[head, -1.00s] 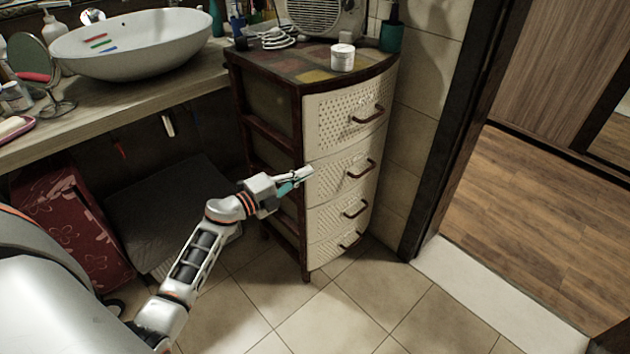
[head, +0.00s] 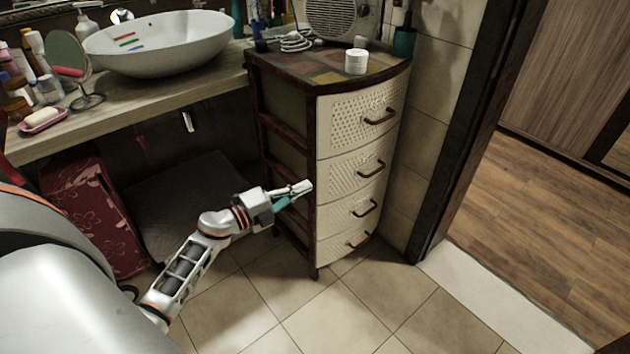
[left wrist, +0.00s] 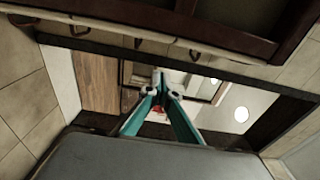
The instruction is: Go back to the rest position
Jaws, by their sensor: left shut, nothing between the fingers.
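My left gripper (head: 302,188) is shut and empty in the head view, in front of the left edge of the drawer cabinet (head: 284,140) at about the height of its lower drawers. I cannot tell whether it touches the cabinet. In the left wrist view its teal fingers (left wrist: 163,88) meet at the tips with nothing between them. My left arm reaches in from the lower left over the tiled floor. My right gripper is not in view.
A white basin (head: 160,45) with several colored sticks stands on the wooden counter (head: 130,108). A white jar (head: 356,61) and a radio (head: 338,18) are on the cabinet. A red patterned box (head: 95,215) is under the counter. The floor (head: 330,315) in front is clear.

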